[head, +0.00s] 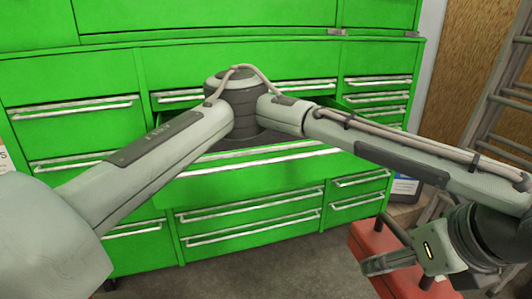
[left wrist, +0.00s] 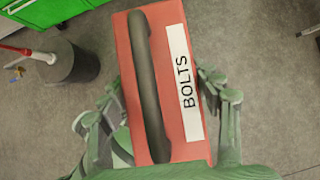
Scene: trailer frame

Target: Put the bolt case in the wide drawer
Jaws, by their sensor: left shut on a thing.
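The bolt case is a red box with a dark handle and a white BOLTS label (left wrist: 172,20). It fills the middle of the left wrist view, between the fingers of my left gripper (left wrist: 160,105), which is shut on it. In the head view red box surface (head: 362,242) shows at the lower right, beside and below the same gripper (head: 385,263). The wide drawer (head: 270,178) is in the middle of the green cabinet and is pulled out. My left arm crosses above it and hides much of its inside. My right gripper is not in view.
Other green drawers (head: 255,225) below and beside the wide one look closed. A ladder (head: 500,110) leans at the right by a wooden panel. Grey floor (head: 290,278) is clear in front. A dark bucket (left wrist: 72,62) stands on the floor in the left wrist view.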

